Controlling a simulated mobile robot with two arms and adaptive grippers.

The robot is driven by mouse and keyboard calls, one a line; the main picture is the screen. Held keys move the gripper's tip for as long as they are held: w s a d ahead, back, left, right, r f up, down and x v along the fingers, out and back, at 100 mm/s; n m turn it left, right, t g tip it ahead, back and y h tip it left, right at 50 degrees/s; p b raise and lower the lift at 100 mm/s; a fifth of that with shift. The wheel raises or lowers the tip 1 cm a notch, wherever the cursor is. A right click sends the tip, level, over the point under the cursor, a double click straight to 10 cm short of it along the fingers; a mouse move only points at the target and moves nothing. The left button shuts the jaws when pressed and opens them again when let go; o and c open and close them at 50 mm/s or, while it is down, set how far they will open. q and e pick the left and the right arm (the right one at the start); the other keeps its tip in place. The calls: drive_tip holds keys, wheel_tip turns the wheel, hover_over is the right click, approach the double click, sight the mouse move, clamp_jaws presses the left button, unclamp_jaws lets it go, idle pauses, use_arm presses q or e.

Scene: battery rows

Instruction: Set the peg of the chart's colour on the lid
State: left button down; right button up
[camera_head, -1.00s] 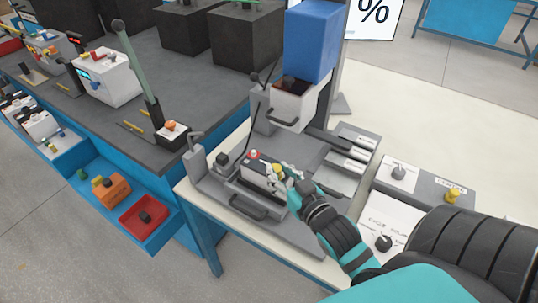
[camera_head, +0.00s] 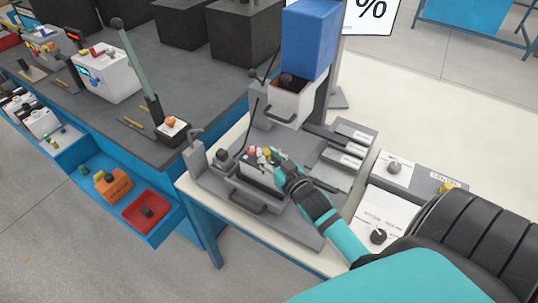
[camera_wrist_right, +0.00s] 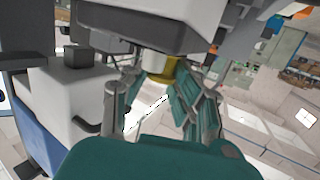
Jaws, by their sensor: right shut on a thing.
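My right gripper (camera_head: 272,160) is at the small black and white battery (camera_head: 258,172) in the grey fixture. In the right wrist view its fingers (camera_wrist_right: 160,88) are closed around a yellow peg (camera_wrist_right: 165,70), just beneath a pale and dark body. The peg also shows in the head view (camera_head: 266,153), close to a red cap (camera_head: 252,150) on the battery top. Whether the peg touches the battery is unclear. A white chart (camera_head: 373,14) with a % sign stands at the back; no peg colour is readable on it. My left gripper is not in view.
A grey handle (camera_head: 248,206) lies in front of the battery. A white box under a blue block (camera_head: 308,40) stands behind it. To the right are a white sheet with a black knob (camera_head: 378,236) and a panel with a grey knob (camera_head: 394,167) and a yellow one (camera_head: 447,187).

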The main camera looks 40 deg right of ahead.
drive_tip(key=shift+f, duration=0.1)
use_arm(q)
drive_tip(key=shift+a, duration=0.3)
use_arm(e)
drive_tip(key=o, duration=0.9)
drive_tip(key=shift+o, duration=0.2)
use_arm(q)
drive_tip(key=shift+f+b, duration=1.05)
use_arm(e)
drive_tip(key=s+a+r, duration=0.1)
drive_tip(key=s+r, duration=0.1)
drive_tip(key=s, duration=0.9)
drive_tip(key=shift+s, duration=0.4)
drive_tip(key=shift+a, duration=0.1)
